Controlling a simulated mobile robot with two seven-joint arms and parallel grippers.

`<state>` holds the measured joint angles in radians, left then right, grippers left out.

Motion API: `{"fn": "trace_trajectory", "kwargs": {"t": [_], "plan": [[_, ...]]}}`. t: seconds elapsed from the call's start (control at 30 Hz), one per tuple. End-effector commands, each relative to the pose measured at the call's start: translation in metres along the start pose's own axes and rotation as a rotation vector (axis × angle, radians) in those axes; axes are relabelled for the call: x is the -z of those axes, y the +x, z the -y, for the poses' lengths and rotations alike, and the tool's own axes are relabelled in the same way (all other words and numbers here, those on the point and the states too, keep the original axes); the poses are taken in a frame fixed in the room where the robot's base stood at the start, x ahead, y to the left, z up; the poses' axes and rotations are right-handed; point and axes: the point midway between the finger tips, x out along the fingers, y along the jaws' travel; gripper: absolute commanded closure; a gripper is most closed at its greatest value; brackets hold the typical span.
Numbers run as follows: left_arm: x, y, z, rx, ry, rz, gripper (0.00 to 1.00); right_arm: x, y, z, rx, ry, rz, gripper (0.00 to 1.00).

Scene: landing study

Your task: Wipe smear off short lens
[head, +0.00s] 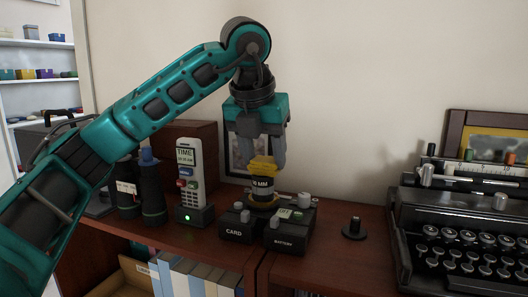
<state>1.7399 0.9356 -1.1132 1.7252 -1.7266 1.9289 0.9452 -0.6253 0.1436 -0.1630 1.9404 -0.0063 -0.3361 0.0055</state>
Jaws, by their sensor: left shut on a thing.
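A short black lens (262,188) with a pale "MM" label stands upright on the wooden cabinet top, behind two black boxes. My left gripper (264,160) points down over it, shut on a folded yellow cloth (263,168). The cloth is at the lens's top end and appears to touch it, covering the upper face. No smear shows; the top of the lens is hidden by the cloth. My right gripper is not in view.
Black boxes marked CARD (236,230) and BATTERY (287,238) stand close in front. A grey handset (190,170) and dark cylinders (152,195) are left. A small black knob (355,229) and typewriter (465,245) are right. Some bare wood (330,265) lies at front right.

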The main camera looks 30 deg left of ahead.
Motion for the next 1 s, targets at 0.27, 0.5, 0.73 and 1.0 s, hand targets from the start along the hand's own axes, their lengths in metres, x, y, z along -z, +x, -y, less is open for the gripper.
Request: {"fn": "trace_trajectory", "kwargs": {"t": [0.27, 0.5, 0.73, 1.0], "plan": [[0.019, -0.006, 0.000, 0.000, 0.001, 0.001, 0.83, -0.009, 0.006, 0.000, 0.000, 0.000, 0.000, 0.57], [0.022, -0.009, 0.000, -0.001, 0.000, -0.002, 0.83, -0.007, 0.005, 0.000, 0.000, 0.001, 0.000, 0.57], [0.008, -0.005, 0.000, 0.000, -0.001, -0.004, 0.83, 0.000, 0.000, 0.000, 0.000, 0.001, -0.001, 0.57], [0.000, 0.005, 0.000, -0.001, 0.001, -0.002, 0.83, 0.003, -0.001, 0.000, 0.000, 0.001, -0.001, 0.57]]}}
